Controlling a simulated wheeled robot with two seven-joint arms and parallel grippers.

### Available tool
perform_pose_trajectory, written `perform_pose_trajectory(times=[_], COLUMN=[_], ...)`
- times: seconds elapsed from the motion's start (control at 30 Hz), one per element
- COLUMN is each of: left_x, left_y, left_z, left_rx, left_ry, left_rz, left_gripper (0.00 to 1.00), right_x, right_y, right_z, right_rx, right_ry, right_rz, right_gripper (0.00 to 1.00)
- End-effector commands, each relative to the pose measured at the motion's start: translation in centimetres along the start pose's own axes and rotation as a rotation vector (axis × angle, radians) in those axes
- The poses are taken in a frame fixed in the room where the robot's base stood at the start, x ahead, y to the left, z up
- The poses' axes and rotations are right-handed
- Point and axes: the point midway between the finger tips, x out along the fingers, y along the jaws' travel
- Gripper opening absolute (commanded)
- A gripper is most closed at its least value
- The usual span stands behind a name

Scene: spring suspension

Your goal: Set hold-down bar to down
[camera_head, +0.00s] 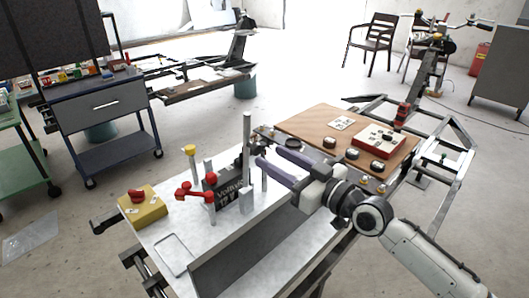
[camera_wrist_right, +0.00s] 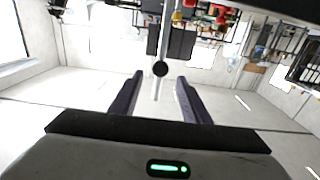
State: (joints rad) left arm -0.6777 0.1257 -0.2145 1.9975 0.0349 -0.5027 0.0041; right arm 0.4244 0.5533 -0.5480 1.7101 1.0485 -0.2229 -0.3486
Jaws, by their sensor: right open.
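A tall grey upright bar (camera_head: 247,140), which looks like the hold-down bar, stands at the right end of a dark battery-like block (camera_head: 228,188) on the light workbench (camera_head: 215,235). My right gripper (camera_head: 267,155) is open and empty just right of this bar, fingers pointing left. In the right wrist view, the bar (camera_wrist_right: 164,38) runs between the spread fingers of my right gripper (camera_wrist_right: 160,77), with a round black knob (camera_wrist_right: 160,69) on or in front of it. I cannot tell whether a finger touches it. My left gripper is not in view.
A red-knobbed lever (camera_head: 198,192) stands left of the block, near a yellow-topped post (camera_head: 189,151). A yellow box with a red knob (camera_head: 143,208) is at the bench's left. A wooden board (camera_head: 300,122) carries a red-and-white box (camera_head: 376,141) and small parts behind my right arm.

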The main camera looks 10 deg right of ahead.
Motion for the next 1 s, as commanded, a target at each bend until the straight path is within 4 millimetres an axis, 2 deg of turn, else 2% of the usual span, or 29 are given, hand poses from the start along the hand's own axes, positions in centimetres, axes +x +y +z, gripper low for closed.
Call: perform_pose_trajectory(times=[0.1, 0.23, 0.6, 0.63, 0.87, 1.0], left_x=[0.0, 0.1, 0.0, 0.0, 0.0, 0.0], left_y=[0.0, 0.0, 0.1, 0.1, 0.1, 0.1], left_z=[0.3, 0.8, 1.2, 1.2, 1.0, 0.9], left_rx=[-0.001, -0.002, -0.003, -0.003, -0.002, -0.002], left_ry=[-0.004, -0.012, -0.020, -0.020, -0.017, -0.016], left_rz=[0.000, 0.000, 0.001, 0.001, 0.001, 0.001], left_gripper=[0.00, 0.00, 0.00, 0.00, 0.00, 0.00], right_x=[2.1, 3.5, 4.2, 4.2, 4.1, 4.1], right_y=[-0.1, 0.0, -0.1, -0.1, 0.0, 0.0], right_z=[-0.1, 0.0, 0.1, 0.1, 0.1, 0.1], right_rx=[0.001, 0.000, -0.001, -0.001, -0.001, -0.001], right_ry=[0.001, 0.000, -0.001, -0.001, -0.001, -0.001], right_rz=[-0.001, 0.000, 0.000, 0.000, 0.000, 0.000], right_gripper=[0.43, 0.43, 0.43, 0.41, 0.02, 0.00])
